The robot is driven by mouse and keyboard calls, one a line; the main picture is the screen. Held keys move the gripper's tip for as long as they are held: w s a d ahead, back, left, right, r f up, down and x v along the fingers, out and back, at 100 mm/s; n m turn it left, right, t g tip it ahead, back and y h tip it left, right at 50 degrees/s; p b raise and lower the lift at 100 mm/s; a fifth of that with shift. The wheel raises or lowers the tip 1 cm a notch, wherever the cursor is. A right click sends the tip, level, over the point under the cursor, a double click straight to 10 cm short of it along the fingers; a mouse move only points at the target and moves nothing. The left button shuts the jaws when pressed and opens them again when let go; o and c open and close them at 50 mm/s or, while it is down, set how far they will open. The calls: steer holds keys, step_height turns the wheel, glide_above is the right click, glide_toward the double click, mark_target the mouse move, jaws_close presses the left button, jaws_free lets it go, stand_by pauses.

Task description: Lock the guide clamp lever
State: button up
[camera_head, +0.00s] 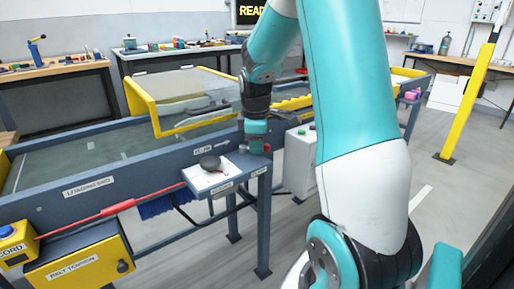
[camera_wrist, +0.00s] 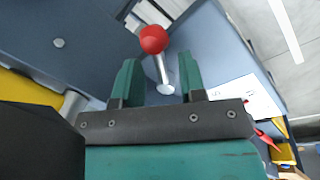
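The lever has a red ball knob (camera_wrist: 153,39) on a short metal stem (camera_wrist: 163,72), rising from a blue-grey surface in the wrist view. My gripper (camera_wrist: 160,73) is open, with one teal finger on each side of the stem. Gaps show between the fingers and the stem, and the knob appears beyond the fingertips. In the head view my gripper (camera_head: 256,140) is at the conveyor's near rail, and a small red knob (camera_head: 267,147) shows at its lower right. Its fingers are hard to make out there. No clamp lettering can be read.
The conveyor's blue side rail (camera_head: 90,187) runs beneath my arm. A small shelf (camera_head: 222,186) with a black knob (camera_head: 210,162) juts out left of my gripper. A red cord (camera_head: 118,208), a yellow-framed clear guard (camera_head: 143,105) and a grey box (camera_head: 300,160) are nearby. Open floor lies right.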

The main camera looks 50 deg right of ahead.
steer(key=shift+f, duration=0.45)
steer(key=shift+c, duration=0.3)
jaws_close()
steer(key=shift+d, duration=0.15)
